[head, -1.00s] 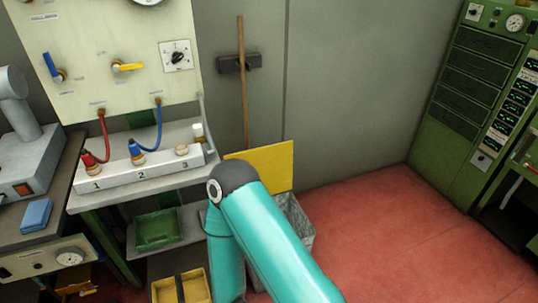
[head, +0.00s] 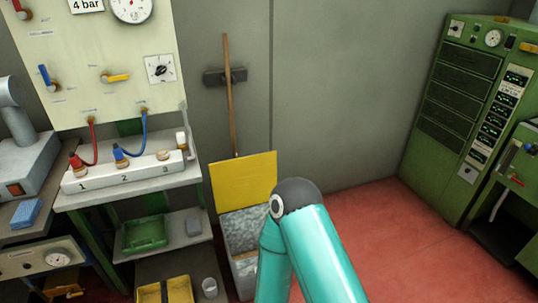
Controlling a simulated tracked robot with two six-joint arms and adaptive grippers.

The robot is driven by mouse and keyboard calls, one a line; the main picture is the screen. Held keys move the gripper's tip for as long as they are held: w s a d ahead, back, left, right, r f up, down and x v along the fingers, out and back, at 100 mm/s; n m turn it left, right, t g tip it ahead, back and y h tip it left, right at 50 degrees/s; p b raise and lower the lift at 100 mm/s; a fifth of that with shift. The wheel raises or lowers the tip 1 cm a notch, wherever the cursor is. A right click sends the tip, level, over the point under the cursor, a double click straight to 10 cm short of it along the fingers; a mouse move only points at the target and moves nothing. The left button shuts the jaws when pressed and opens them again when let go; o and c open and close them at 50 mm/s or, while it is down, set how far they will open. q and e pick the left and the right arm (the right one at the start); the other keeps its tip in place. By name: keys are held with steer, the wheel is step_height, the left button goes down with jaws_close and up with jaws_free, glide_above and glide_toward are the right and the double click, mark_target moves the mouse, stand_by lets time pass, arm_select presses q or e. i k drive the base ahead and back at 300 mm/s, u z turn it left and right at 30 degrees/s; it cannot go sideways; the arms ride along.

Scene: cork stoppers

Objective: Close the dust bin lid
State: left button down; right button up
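The dust bin (head: 243,230) is a grey mottled metal box on the floor against the back wall. Its yellow lid (head: 244,180) stands upright, open, at the back of the bin. The bin's inside shows in part. A teal link of my arm with a dark joint cap comes up from the bottom and hides the bin's right side. Neither of my grippers is in view.
Left of the bin stands a bench (head: 130,188) with numbered cork-stoppered ports and a shelf holding a green tray (head: 145,232). A yellow tray (head: 165,291) and a white cup (head: 209,287) are lower. A broom (head: 229,100) hangs above the lid. Red floor (head: 385,235) is clear at right.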

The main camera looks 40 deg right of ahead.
mark_target(245, 180)
steer(key=u, duration=1.5)
steer(key=i, duration=0.1)
steer(key=z, duration=3.25)
steer(key=i, duration=1)
steer(key=u, duration=0.1)
steer(key=k, duration=0.85)
steer(key=z, duration=0.15)
steer(key=i, duration=0.65)
